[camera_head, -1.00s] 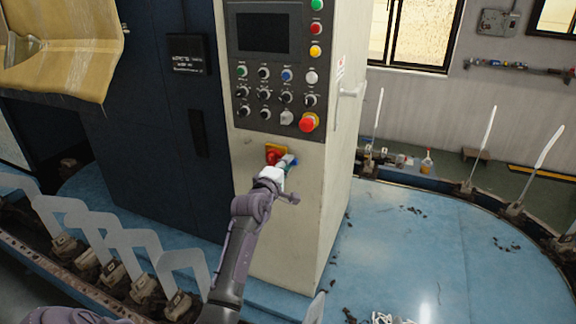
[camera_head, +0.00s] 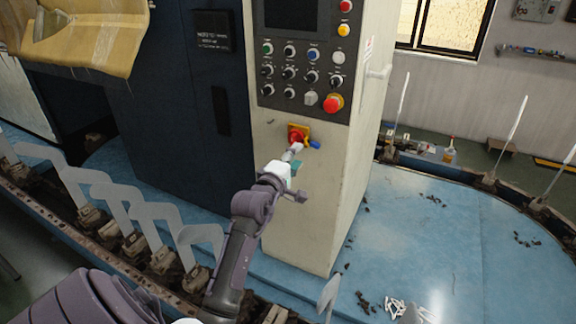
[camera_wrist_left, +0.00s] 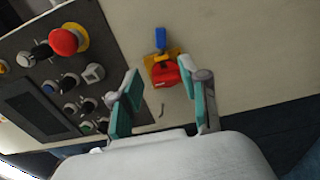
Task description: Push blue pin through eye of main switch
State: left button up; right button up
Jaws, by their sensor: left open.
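The main switch (camera_head: 298,134) is a red knob on a yellow plate, low on the cream cabinet front. It also shows in the left wrist view (camera_wrist_left: 165,72). The blue pin (camera_head: 314,145) is at the switch's right edge; in the left wrist view the blue pin (camera_wrist_left: 160,38) stands out from the yellow plate on the side away from the gripper. Whether it sits in the eye I cannot tell. My left gripper (camera_head: 296,155) is in front of the switch, a little below it. Its teal-padded fingers (camera_wrist_left: 161,82) are apart and empty, pointing toward the red knob. My right gripper is not in view.
The control panel (camera_head: 306,68) with buttons, knobs and a red emergency button (camera_head: 333,103) is above the switch. Sock boards (camera_head: 140,210) line the rail at left. The blue platform (camera_head: 430,250) at right is mostly clear, with scattered debris.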

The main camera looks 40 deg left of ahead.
pick_arm(q)
jog(key=v, duration=0.4)
jog(key=shift+s, duration=0.4)
jog(key=shift+c, duration=0.4)
